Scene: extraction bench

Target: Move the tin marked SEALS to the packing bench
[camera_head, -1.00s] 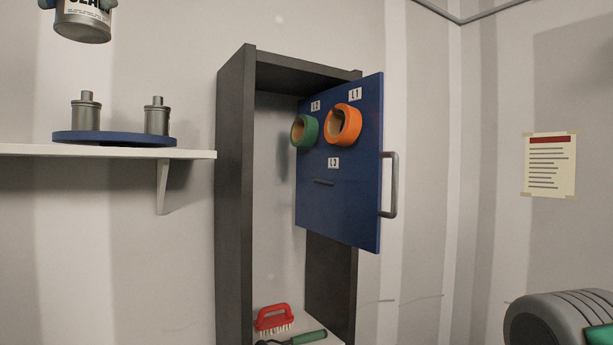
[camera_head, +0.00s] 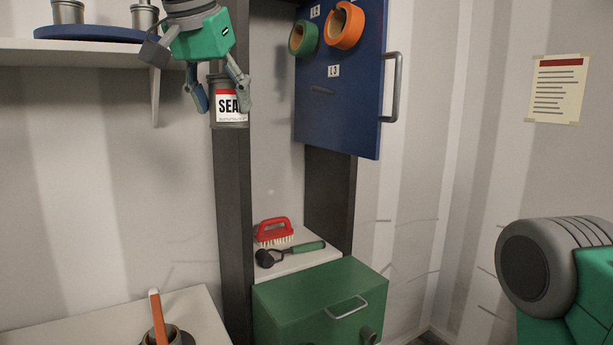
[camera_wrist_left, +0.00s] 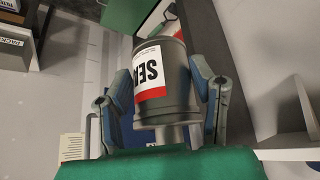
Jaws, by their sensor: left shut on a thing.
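The grey tin (camera_head: 230,122) has a white and red label whose visible letters read "SEA". My left gripper (camera_head: 223,105) is shut on it, one blue-grey finger on each side, and holds it in the air in front of the dark cabinet's left post. In the left wrist view the tin (camera_wrist_left: 163,90) sits between both fingers, its label partly in sight. A sign with letters like "PACK" (camera_wrist_left: 12,45) shows at that view's left edge; the bench itself is not clearly seen. My right gripper is not in view.
A shelf (camera_head: 100,58) at upper left bears a blue disc (camera_head: 95,36) with two grey tins. A blue door (camera_head: 345,110) with rings stands open. A green drawer (camera_head: 320,295) sticks out below a red brush (camera_head: 274,231). A pale surface (camera_head: 90,328) is at lower left.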

